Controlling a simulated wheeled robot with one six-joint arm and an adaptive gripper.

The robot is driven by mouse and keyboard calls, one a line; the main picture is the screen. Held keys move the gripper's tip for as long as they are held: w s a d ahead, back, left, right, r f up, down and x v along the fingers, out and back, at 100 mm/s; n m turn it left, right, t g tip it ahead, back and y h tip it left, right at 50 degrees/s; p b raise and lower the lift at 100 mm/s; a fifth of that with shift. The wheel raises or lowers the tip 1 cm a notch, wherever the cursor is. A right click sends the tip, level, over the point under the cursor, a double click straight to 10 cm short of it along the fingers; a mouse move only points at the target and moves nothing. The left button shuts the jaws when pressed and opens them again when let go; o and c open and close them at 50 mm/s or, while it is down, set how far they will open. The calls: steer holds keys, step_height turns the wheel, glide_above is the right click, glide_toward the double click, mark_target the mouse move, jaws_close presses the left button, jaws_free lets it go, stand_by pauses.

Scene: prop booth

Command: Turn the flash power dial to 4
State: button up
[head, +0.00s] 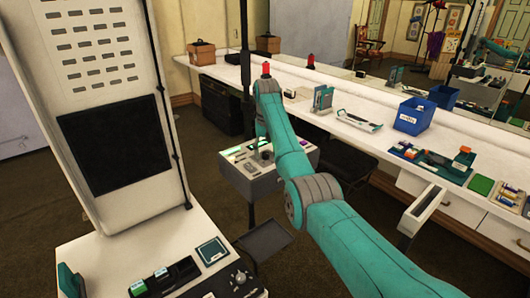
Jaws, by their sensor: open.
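A grey control box (252,184) stands on a dark post in the middle, with a lit green display on its top left and small dark round controls on its top. I cannot read any dial marking or pointer from here. My teal arm reaches from the lower right up past this box. My gripper (263,153) appears as a small grey shape just above the box top, open, partly hidden by the forearm. Whether it touches a control cannot be told.
A white counter (345,97) runs along the mirror, with a red-topped item (266,68), a blue bin (416,116) and several small goods. A dark tray (264,240) sits low beside the post. A tall white panel (100,50) rises at left. Dark floor shows between.

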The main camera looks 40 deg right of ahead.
mark_target(266, 153)
jaws_close()
steer(key=shift+n, duration=2.4)
jaws_free()
steer(key=m, duration=0.4)
step_height(266, 153, up, 11)
steer(key=shift+m, duration=0.4)
